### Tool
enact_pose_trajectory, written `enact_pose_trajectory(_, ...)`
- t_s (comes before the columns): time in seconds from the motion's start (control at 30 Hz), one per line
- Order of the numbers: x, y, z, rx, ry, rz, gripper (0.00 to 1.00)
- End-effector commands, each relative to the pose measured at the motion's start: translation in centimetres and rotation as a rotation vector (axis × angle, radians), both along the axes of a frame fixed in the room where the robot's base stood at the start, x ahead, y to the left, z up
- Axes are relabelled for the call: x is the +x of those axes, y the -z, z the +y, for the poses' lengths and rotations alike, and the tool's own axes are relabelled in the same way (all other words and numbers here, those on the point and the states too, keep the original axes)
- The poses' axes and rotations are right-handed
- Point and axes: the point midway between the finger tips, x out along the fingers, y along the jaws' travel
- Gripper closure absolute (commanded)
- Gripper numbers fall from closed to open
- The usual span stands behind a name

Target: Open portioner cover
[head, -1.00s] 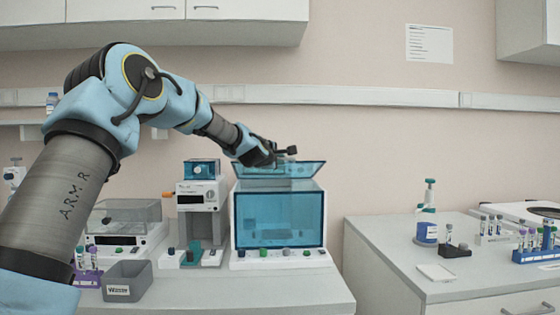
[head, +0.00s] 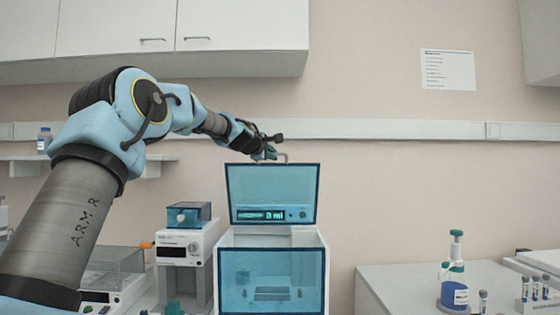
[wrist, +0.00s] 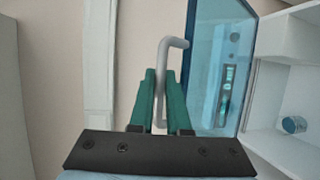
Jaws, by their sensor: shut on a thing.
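The portioner (head: 321,245) is a white box with a blue see-through front window in the head view. Its blue see-through cover (head: 272,188) stands raised, close to upright, at the top of the box. A grey bent handle (head: 286,157) sits at the cover's upper edge. My gripper (head: 268,153) is at that edge. In the wrist view, the green fingers of my gripper (wrist: 160,98) are shut on the grey handle (wrist: 172,42), and the cover (wrist: 212,70) is to their right. The open white inside of the box shows at the far right.
A white device with a blue top (head: 187,240) stands left of the portioner. A clear-lidded device (head: 115,268) is farther left. A bottle with a green pump (head: 455,275) stands on the right counter. Wall cabinets (head: 240,35) hang above; the wall behind the cover is clear.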

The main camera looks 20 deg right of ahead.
Motion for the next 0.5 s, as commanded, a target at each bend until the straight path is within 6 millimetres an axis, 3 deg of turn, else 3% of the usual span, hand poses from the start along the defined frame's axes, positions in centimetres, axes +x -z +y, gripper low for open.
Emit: enact_pose_trajectory(0.5, 1.19, -0.66, 0.50, 0.000, -0.001, 0.001, 1.00)
